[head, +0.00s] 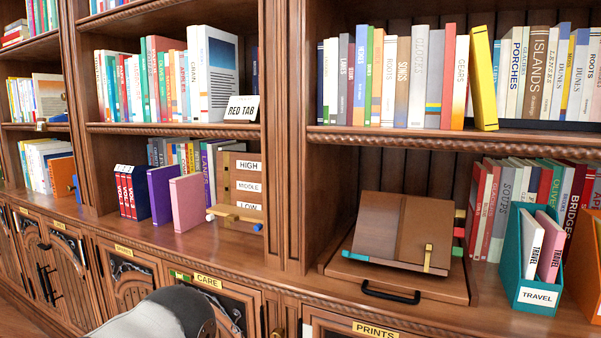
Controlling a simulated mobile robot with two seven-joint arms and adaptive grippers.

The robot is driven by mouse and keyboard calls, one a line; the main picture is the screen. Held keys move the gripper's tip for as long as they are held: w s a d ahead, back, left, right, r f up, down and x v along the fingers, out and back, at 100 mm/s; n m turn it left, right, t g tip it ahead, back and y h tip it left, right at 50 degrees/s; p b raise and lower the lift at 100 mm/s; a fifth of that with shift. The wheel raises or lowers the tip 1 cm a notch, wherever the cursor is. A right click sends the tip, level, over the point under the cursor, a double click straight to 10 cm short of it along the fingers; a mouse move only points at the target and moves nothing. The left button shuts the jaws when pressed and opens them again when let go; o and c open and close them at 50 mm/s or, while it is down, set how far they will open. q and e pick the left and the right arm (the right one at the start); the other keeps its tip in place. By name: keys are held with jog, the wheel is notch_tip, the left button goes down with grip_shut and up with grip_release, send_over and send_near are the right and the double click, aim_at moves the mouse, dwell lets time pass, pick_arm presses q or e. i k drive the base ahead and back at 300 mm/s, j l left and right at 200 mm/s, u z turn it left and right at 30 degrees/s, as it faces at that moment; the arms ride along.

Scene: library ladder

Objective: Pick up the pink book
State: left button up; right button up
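A pink book (187,203) stands upright on the lower shelf ledge at left. It is just right of a purple book (161,194) and left of a wooden stand marked HIGH, MIDDLE, LOW (240,192). A second pink book, labelled TRAVEL (550,247), leans in a teal holder (532,297) at right, beside a white TRAVEL book (532,248). Part of a grey and white arm of mine shows at the bottom edge, below the ledge. Neither of my grippers is in view.
Several red-and-blue volumes (130,192) stand left of the purple book. A brown book rest (400,232) sits on a board with a black handle (391,293). The ledge in front of the left pink book is clear. A wooden upright (290,150) divides the bays.

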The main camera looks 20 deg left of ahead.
aim_at(187, 192)
jog(key=u, duration=1.25)
jog(key=i+j+z, duration=0.2)
jog(key=j, duration=0.15)
jog(key=i+j+z, duration=0.25)
jog(key=j, duration=0.15)
jog(key=j+z, duration=0.2)
jog(key=j, duration=0.2)
